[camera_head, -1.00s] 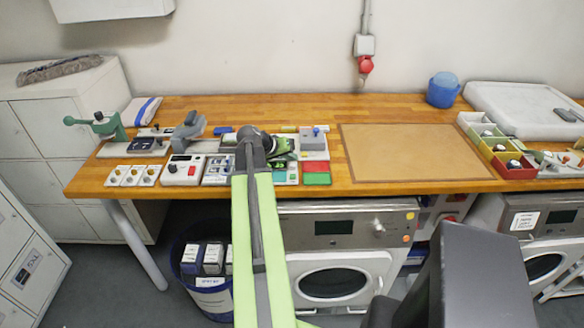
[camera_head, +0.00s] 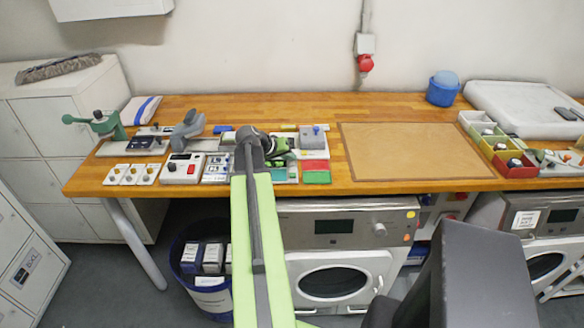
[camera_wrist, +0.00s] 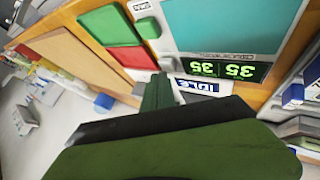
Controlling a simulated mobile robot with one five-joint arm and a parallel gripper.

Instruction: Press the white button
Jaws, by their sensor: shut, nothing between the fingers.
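My gripper (camera_wrist: 158,92) shows in the wrist view as dark green fingers, shut and empty, just above a panel with a teal plate (camera_wrist: 232,25) and a green digit display (camera_wrist: 229,70). In the head view my gripper (camera_head: 280,146) is over the middle of the row of devices on the bench, and my arm hides part of that panel.
Green (camera_head: 316,177) and red (camera_head: 315,165) pads lie right of my gripper on the wooden bench (camera_head: 220,108). A brown mat (camera_head: 412,152) lies clear on the right, near several coloured bins (camera_head: 516,171).

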